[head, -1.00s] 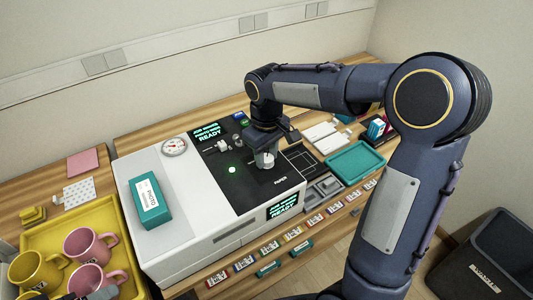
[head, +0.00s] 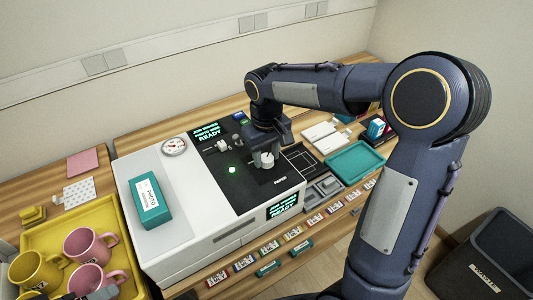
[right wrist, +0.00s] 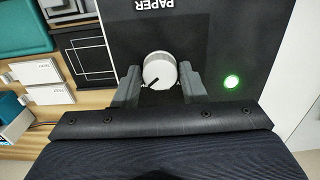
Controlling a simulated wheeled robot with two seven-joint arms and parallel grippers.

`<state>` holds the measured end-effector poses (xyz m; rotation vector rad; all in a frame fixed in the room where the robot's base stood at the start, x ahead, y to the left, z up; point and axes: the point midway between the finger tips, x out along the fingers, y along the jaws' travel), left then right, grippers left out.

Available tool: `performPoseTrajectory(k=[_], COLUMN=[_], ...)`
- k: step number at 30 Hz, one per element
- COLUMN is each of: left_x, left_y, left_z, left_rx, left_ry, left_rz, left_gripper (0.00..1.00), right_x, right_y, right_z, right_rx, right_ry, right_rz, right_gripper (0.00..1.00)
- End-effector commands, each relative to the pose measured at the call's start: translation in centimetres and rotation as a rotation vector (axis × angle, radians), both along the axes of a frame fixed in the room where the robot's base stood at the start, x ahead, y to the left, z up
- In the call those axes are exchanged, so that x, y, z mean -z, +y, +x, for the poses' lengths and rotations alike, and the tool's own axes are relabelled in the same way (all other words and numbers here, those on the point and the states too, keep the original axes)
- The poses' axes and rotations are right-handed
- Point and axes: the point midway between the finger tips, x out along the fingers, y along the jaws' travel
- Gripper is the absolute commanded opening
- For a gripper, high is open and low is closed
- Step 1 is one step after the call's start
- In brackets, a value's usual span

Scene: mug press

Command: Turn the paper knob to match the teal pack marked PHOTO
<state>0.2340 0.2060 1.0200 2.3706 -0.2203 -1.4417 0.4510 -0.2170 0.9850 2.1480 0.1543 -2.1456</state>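The paper knob (right wrist: 160,70) is a round white dial with a dark pointer line on the black panel, beside the word PAPER. In the right wrist view its pointer slants to the lower left; its scale marks are too small to read. My right gripper (head: 267,157) has its two grey fingers on opposite sides of the knob, close against it. The teal pack marked PHOTO (head: 150,200) lies on the white top of the press, left of the panel. My left gripper is not clearly in view; only a grey part shows at the bottom left edge.
A green light (right wrist: 231,82) glows near the knob. A yellow tray (head: 45,238) with mugs stands at left. A teal tray (head: 355,161), white cards and a row of small coloured labelled packs lie right and in front. A dark bin (head: 495,255) stands at right.

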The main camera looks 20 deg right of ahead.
Motion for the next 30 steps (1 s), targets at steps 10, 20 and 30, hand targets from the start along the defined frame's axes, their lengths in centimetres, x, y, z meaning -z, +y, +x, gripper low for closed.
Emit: performPoseTrajectory(k=[10, 20, 30], left_x=[0.0, -0.1, -0.1], left_y=[0.0, 0.0, 0.0], left_z=[0.0, 0.0, 0.0], left_rx=[0.000, 0.000, 0.000], left_ry=[0.000, 0.000, 0.000], left_rz=[0.000, 0.000, 0.000], left_gripper=[0.76, 0.76, 0.76], right_x=[0.0, -3.8, -7.7], right_y=[0.0, 0.0, 0.0], right_z=[0.0, 0.1, 0.0], right_rx=[-0.002, -0.001, -0.002], right_ry=[0.001, -0.004, 0.000], right_rz=[0.000, 0.002, 0.000], right_gripper=[0.54, 0.54, 0.54])
